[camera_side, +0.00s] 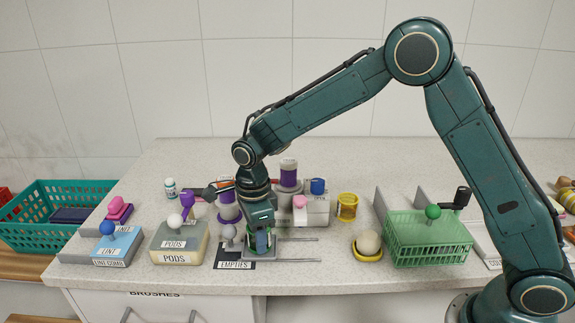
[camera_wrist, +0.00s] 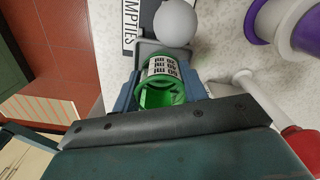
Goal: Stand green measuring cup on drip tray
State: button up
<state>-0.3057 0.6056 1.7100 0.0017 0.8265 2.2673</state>
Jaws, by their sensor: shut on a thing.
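The green measuring cup (camera_wrist: 163,90) is between the fingers of my gripper (camera_wrist: 165,92) in the wrist view, its open mouth facing the camera and a white printed scale on its side. In the side view my gripper (camera_side: 260,243) points down at the front of the counter, and only a little of the cup (camera_side: 261,242) shows between the fingers. A flat grey piece (camera_side: 258,259) lies just below it, possibly the drip tray; I cannot tell whether the cup touches it.
A grey ball-topped piece (camera_side: 228,232) and the black EMPTIES label (camera_side: 234,265) are close on the left. The PODS box (camera_side: 180,257) stands further left. Thin metal rails (camera_side: 300,261) run to the right. Purple-and-white spools (camera_side: 228,211) stand behind. A green basket (camera_side: 405,250) is further right.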

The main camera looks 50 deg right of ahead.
jog(key=shift+f, duration=0.1)
jog(key=o, duration=1)
notch_tip(320, 180, up, 14)
jog(key=shift+f, duration=0.1)
dwell(0.4)
